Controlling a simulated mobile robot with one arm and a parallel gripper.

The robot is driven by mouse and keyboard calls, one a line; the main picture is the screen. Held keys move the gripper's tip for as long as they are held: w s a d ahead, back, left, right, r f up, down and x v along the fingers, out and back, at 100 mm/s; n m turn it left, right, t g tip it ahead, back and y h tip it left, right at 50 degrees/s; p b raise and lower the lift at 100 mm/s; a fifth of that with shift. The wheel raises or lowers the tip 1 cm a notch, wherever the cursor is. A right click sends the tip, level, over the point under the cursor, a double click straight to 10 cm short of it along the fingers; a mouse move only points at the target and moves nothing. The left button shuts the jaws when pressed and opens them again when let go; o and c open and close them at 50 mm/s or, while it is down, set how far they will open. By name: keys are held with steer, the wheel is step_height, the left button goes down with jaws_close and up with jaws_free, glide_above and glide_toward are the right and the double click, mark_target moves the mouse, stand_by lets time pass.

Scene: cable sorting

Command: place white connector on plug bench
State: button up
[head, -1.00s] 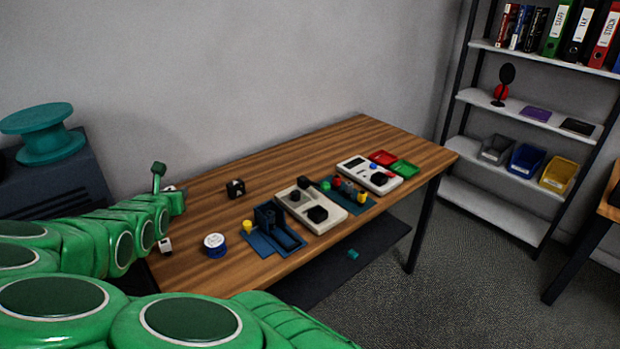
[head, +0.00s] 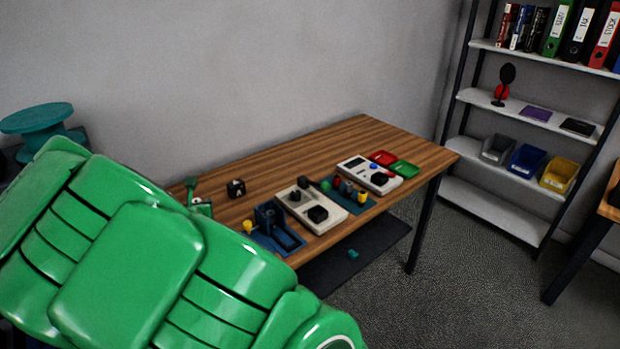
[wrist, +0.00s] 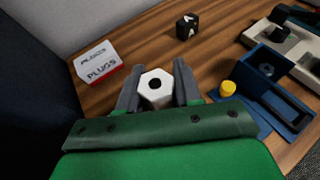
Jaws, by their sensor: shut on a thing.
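The white connector (wrist: 156,98), a hexagonal piece with a dark round hole, sits between the two grey fingers of my gripper (wrist: 157,68) in the wrist view. The fingers are shut on it, above the wooden table. A blue fixture (wrist: 268,92) with an upright block and a slotted base lies to its right; it also shows in the head view (head: 283,238). A yellow knob (wrist: 228,88) stands beside the fixture. I cannot tell from any label which part is the plug bench.
A white and red box marked PLUGS (wrist: 98,62) is at the left in the wrist view. A black cube (wrist: 187,26) stands farther back. A pale panel (head: 330,222) borders the fixture. The wooden table (head: 310,150) is clear toward the back.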

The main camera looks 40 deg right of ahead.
steer(key=w+f, duration=0.2)
steer(key=w, duration=0.2)
steer(key=w+d+f, duration=0.1)
steer(key=w+f, duration=0.2)
steer(key=w, duration=0.1)
steer(key=w+f, duration=0.3)
steer(key=w, duration=0.1)
steer(key=shift+w+d+f, duration=0.15)
steer(key=shift+d+f, duration=0.1)
steer(key=shift+d, duration=0.15)
steer(key=shift+w+d+f, duration=0.1)
steer(key=shift+w+f, duration=0.7)
steer(key=shift+f, duration=1.6)
steer(key=shift+f, duration=0.2)
steer(key=o, duration=1)
steer(key=shift+o, duration=0.2)
steer(key=shift+r, duration=0.15)
